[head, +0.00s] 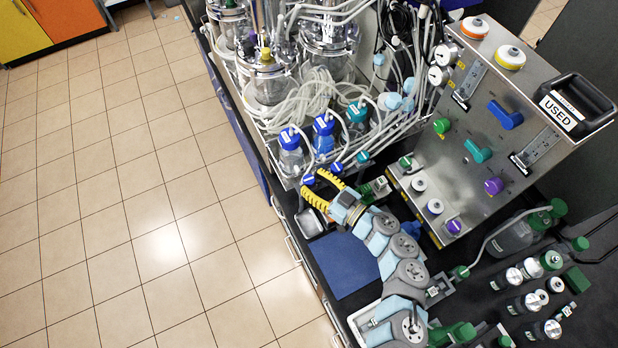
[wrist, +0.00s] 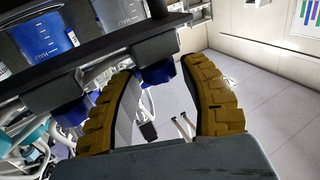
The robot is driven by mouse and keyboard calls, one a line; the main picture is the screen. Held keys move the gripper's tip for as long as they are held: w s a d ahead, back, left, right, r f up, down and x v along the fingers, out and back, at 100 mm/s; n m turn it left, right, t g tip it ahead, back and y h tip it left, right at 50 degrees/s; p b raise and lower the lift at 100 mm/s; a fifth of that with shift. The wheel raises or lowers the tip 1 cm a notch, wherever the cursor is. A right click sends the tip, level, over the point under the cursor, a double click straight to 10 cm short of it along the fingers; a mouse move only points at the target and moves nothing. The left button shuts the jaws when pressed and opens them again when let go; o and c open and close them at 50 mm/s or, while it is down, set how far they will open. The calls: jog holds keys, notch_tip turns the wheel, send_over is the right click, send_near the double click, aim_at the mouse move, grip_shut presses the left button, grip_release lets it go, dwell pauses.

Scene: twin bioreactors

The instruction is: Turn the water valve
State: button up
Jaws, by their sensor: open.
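My gripper (head: 312,182) has yellow ribbed fingers, spread apart, at the front edge of the bench below the bottle rack. It also shows in the wrist view (wrist: 158,68), open and holding nothing. A blue knob (head: 308,180) lies at its fingertips. In the wrist view a blue knob (wrist: 155,76) shows between the two tips; I cannot tell whether they touch it. A second blue knob (head: 336,168) and a teal knob (head: 363,157) sit farther along the rack. No readable label shows which one is the water valve.
Blue-capped bottles (head: 290,150) and looped tubing stand just behind the knobs. A steel panel (head: 470,130) with coloured knobs and gauges rises to the right. A blue mat (head: 340,268) lies beside my arm. The tiled floor (head: 130,200) at left is clear.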

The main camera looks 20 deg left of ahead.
jog(key=v, duration=1)
jog(key=shift+d, duration=0.2)
